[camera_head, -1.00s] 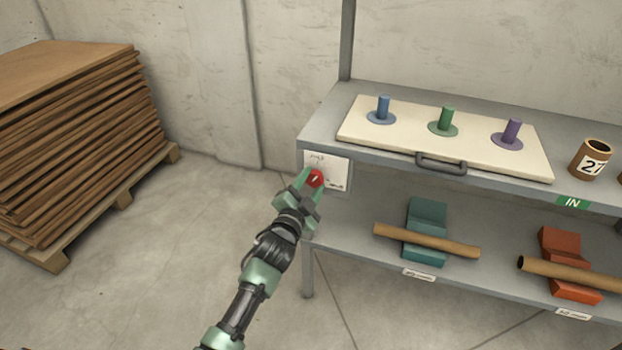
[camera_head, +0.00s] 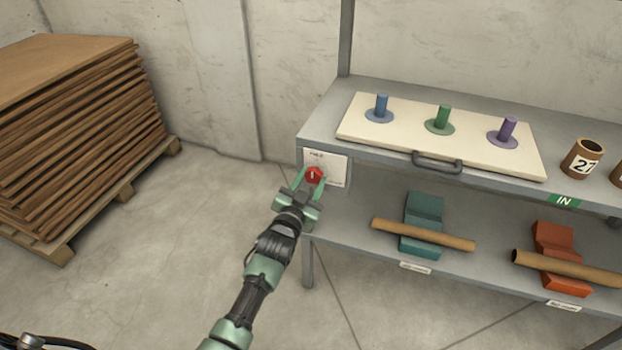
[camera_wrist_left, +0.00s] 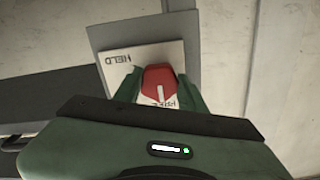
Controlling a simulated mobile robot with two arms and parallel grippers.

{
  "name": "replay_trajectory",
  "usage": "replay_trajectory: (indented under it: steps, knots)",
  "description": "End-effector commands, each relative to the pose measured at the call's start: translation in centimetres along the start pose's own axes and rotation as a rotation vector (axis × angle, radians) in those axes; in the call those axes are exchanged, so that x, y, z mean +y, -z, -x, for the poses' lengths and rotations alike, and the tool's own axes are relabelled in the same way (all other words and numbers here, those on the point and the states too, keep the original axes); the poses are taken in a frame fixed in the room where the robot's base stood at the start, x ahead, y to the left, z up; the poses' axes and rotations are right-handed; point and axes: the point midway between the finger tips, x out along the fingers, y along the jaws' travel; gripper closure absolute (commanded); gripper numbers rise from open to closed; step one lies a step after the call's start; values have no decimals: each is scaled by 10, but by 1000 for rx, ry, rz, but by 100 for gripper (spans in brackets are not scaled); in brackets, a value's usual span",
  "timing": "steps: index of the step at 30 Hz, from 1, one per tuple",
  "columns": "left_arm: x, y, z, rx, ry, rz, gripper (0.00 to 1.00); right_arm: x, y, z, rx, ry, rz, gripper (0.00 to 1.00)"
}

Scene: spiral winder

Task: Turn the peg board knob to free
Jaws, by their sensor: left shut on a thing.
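The red knob (camera_head: 314,176) sits on a white label plate (camera_head: 338,166) at the left front end of the upper shelf. My left gripper (camera_head: 312,180) is shut on the knob, a finger on each side. In the left wrist view the knob (camera_wrist_left: 158,82) sits between the green fingers. Its white mark points down in that picture, toward the word FREE (camera_wrist_left: 168,103). The word HELD (camera_wrist_left: 118,58) is at the plate's upper left there. The peg board (camera_head: 390,142) lies on the shelf, with blue, green and purple pegs and a dark handle. My right gripper is not in view.
A brown cup marked 27 (camera_head: 582,158) stands right of the board. The lower shelf holds a teal block (camera_head: 424,212) and an orange block (camera_head: 556,245), each with a brown tube. Stacked brown sheets (camera_head: 80,130) stand at left. The floor between is clear.

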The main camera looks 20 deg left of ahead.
Motion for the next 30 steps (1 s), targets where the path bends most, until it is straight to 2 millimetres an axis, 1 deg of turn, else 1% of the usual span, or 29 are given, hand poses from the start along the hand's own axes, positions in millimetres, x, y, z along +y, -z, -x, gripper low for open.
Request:
replay_trajectory:
  steps: [1,11,12,13,14,30]
  knots:
    - [1,-3,1,-6,-1,8,100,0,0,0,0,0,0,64]
    - [1,-3,1,-5,-2,10,100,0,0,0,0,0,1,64]
    - [1,-3,1,-5,-2,9,48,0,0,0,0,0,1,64]
    - [1,-2,1,-5,-1,9,40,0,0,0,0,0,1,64]
    - [1,-2,1,-5,-1,9,38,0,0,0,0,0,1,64]
    - [-2,0,1,-1,-1,5,38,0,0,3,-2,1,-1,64]
